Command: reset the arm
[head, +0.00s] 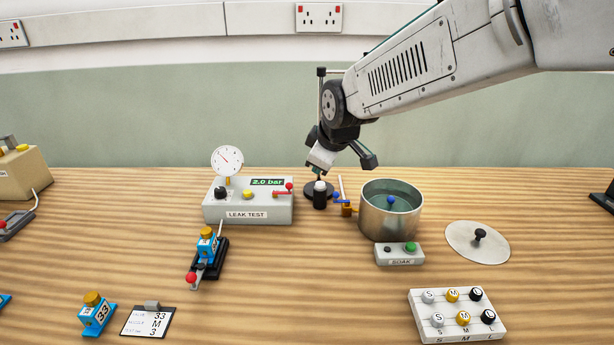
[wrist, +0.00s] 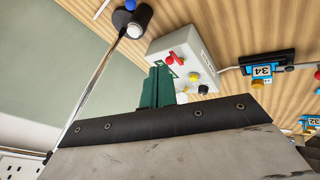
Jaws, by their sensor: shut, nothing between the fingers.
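My arm reaches in from the upper right in the head view, its forearm slanting down to the left. My gripper (head: 317,170) hangs at the back of the bench, above and just behind the right end of the leak test box (head: 248,208). In the wrist view my gripper's green fingers (wrist: 157,86) are together with nothing held between them. The leak test box (wrist: 184,52) lies beyond them in that view.
A metal pot (head: 377,217) of liquid stands right of my gripper, behind the soak switch box (head: 399,256). A lid (head: 465,244) and nozzle rack (head: 436,333) are farther right. A clamp with a blue block (head: 207,250) and a clipboard (head: 161,323) are front left. The front middle is clear.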

